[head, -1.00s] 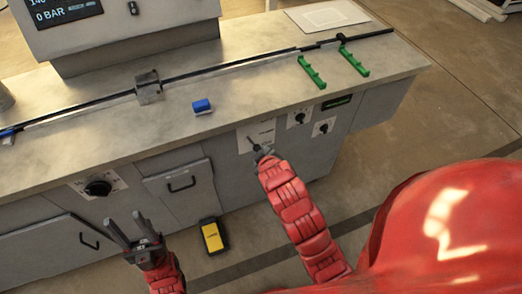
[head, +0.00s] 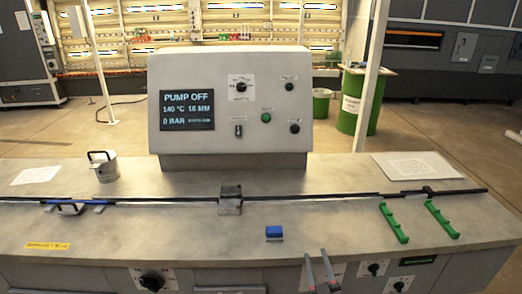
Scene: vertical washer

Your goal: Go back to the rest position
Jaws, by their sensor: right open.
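My right gripper (head: 318,266) shows at the bottom edge, just right of centre, in front of the bench's front edge. Its two fingers point up and stand apart, with nothing between them. My left gripper is out of view. The grey workbench (head: 330,235) spans the picture. The control box (head: 230,105) on it has a screen (head: 187,110) that reads PUMP OFF and 0 BAR.
A blue block (head: 274,232), two green racks (head: 393,223), a metal clamp block (head: 230,200) on a long dark rod and a metal mug (head: 104,167) are on the bench. Knobs (head: 152,282) line its front. A green barrel (head: 357,102) stands behind.

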